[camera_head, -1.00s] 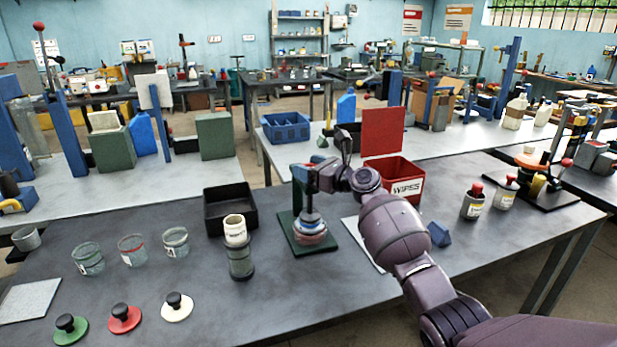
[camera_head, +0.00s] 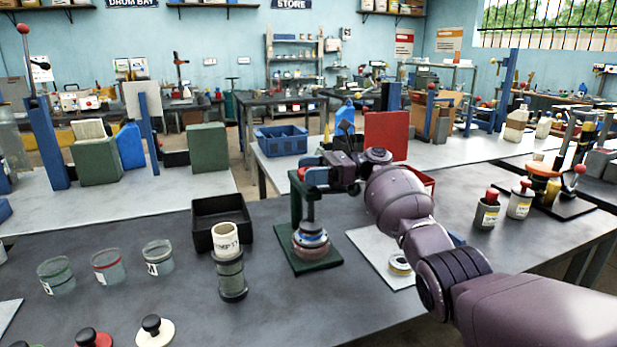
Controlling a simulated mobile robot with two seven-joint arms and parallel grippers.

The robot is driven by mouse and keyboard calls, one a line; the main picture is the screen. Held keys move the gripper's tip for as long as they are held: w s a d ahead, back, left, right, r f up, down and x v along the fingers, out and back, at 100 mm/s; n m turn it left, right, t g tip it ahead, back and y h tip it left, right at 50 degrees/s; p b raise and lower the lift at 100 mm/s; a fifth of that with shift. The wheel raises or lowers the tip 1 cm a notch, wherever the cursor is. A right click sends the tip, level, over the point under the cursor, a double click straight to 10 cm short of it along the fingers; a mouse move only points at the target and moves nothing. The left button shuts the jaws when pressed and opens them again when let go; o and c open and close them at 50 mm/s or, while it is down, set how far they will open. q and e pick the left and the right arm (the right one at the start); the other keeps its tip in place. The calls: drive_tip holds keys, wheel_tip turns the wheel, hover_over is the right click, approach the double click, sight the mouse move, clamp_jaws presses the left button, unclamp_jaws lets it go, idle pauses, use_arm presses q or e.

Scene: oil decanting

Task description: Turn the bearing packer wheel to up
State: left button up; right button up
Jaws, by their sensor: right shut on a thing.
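The bearing packer (camera_head: 310,238) stands on a dark green base plate at the middle of the near table. It has a green upright post, a vertical rod and stacked round discs low down. Its wheel, near the top of the post, is mostly hidden by my right gripper (camera_head: 313,177); a red and blue part shows there. My right gripper is shut on the wheel, with its arm reaching in from the lower right. The wheel's exact angle cannot be told. My left gripper is not in view.
Several glass jars (camera_head: 108,266) are farther left. A ring-shaped part (camera_head: 400,265) lies on a pale mat at right. Two red-capped bottles (camera_head: 487,209) stand beyond.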

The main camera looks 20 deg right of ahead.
drive_tip(key=shift+f+n+g+b, duration=0.3)
drive_tip(key=shift+n+g, duration=0.2)
drive_tip(key=shift+g, duration=0.3)
drive_tip(key=shift+r, duration=0.15)
